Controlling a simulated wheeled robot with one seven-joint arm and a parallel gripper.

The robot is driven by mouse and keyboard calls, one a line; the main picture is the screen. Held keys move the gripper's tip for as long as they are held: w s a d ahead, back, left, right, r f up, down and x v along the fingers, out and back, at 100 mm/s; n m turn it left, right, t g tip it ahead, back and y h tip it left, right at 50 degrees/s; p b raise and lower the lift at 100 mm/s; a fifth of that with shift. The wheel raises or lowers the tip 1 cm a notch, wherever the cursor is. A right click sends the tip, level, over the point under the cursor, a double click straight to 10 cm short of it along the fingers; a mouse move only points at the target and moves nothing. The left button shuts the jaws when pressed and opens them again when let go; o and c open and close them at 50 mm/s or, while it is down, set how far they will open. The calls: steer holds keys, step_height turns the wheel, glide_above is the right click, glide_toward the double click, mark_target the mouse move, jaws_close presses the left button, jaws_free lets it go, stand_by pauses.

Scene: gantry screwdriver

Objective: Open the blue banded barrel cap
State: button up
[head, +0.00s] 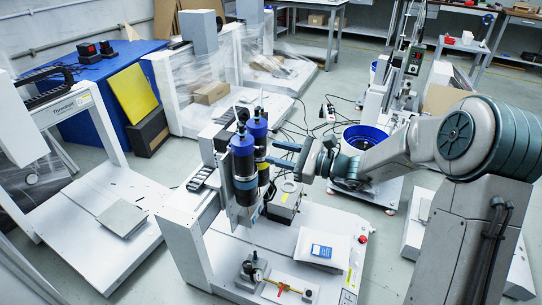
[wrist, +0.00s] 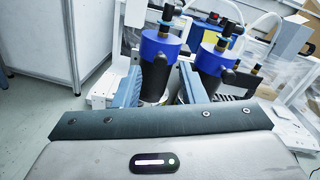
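Two dark barrels with blue caps stand side by side on the gantry. The near barrel (head: 244,165) shows blue at its top and a blue band lower down; the far barrel (head: 258,135) shows a yellowish band. In the wrist view, the left barrel's blue cap (wrist: 160,46) and the right barrel's blue cap (wrist: 216,58) have fittings on top. My gripper (head: 271,155) is to the right of the barrels, with its blue fingers pointing at them. Its fingers (wrist: 158,75) are apart, with the left barrel's dark body seen between them. I cannot tell whether they touch it.
Thin hoses rise from the barrel tops.

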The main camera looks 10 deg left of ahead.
mark_target(248, 142)
steer(key=shift+x, duration=1.3)
jaws_close()
